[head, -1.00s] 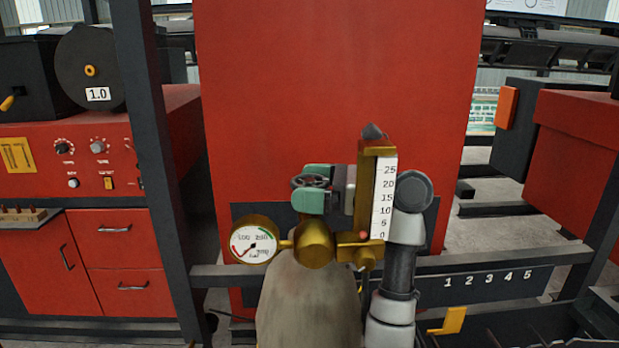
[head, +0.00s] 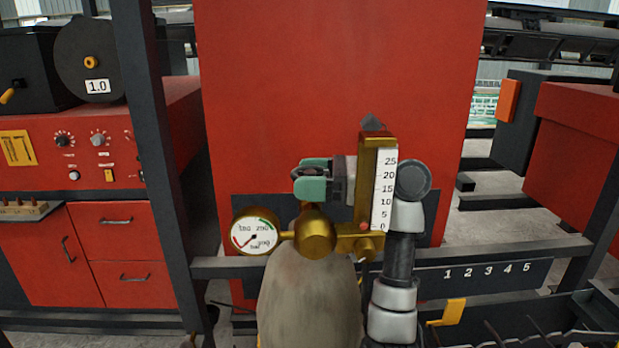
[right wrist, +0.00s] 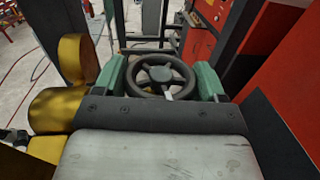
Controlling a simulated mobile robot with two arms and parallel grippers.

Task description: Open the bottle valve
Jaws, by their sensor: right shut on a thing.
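The grey bottle (head: 310,300) stands upright at the bottom centre, topped by a brass regulator body (head: 314,232). A round white pressure gauge (head: 254,231) is on its left and a brass flowmeter with a white scale (head: 383,190) on its right. My right gripper (head: 310,182), with green fingers, is above the regulator body and shut on the valve handwheel. The dark spoked handwheel (right wrist: 160,78) sits between the two green fingers in the right wrist view; in the head view the fingers mostly hide it. My left gripper is not in view.
A large red panel (head: 330,80) rises behind the bottle. A dark upright post (head: 150,150) and a red cabinet with drawers (head: 115,228) stand at the left. A rail numbered from 1 (head: 485,272) runs at the right. Brass parts (right wrist: 78,60) sit close beside the gripper's left finger.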

